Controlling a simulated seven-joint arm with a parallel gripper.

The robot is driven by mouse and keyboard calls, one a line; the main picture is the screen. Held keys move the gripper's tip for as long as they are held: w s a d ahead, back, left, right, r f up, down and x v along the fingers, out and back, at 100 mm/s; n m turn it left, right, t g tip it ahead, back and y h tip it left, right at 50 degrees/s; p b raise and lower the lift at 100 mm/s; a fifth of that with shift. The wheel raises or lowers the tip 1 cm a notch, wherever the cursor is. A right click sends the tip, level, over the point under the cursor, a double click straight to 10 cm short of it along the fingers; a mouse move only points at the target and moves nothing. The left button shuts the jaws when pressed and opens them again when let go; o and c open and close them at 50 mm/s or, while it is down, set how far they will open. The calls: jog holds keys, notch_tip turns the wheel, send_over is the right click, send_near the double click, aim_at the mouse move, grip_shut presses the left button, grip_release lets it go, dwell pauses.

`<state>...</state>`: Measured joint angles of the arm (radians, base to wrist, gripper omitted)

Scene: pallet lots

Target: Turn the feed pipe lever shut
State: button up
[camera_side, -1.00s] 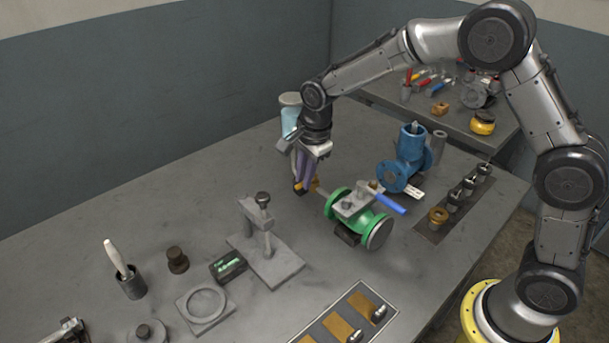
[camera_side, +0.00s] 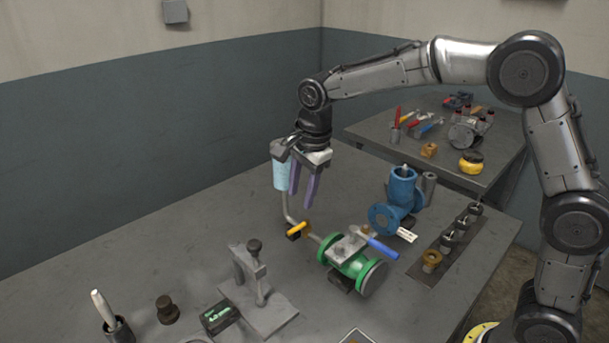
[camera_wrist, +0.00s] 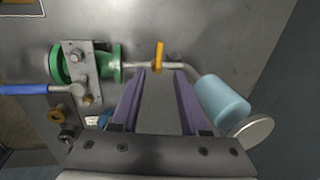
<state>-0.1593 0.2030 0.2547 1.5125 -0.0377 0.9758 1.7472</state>
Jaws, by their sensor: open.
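The feed pipe lever (camera_side: 297,229) is a short yellow-orange handle on the thin grey pipe (camera_side: 315,239). The pipe joins the green valve body (camera_side: 352,262) to a light blue canister (camera_side: 281,173). In the wrist view the lever (camera_wrist: 159,56) lies across the pipe (camera_wrist: 182,66), roughly at a right angle to it. My gripper (camera_side: 301,200) is open and empty, with its purple fingers above the lever and apart from it. In the wrist view my gripper (camera_wrist: 159,76) has its fingertips on either side of the lever's line.
A blue-handled lever (camera_side: 382,248) sits on the green valve. A blue valve (camera_side: 402,196) stands behind it, near a strip of small fittings (camera_side: 447,245). A grey clamp stand (camera_side: 259,290) is at the front left. The bench's back left is bare.

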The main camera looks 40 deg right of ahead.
jog(key=shift+s+r, duration=0.25)
jog(key=shift+r, duration=0.9)
jog(key=shift+s+r, duration=0.2)
jog(key=shift+r, duration=0.9)
jog(key=s+d+r+n+t, duration=0.1)
jog(key=s+d+r+t, duration=0.15)
jog(key=s+r, duration=0.4)
jog(key=s+d+r+n+t, duration=0.1)
jog(key=s+d+r+n, duration=0.15)
jog(key=s, duration=0.65)
jog(key=s+d+f+n, duration=0.1)
jog(key=s+f+n, duration=0.8)
jog(key=s+n, duration=0.4)
jog(key=shift+s+d+f+n, duration=0.15)
jog(key=shift+d+f+n, duration=0.15)
jog(key=shift+n, duration=0.45)
jog(key=shift+o, duration=0.2)
jog(key=shift+r, duration=0.1)
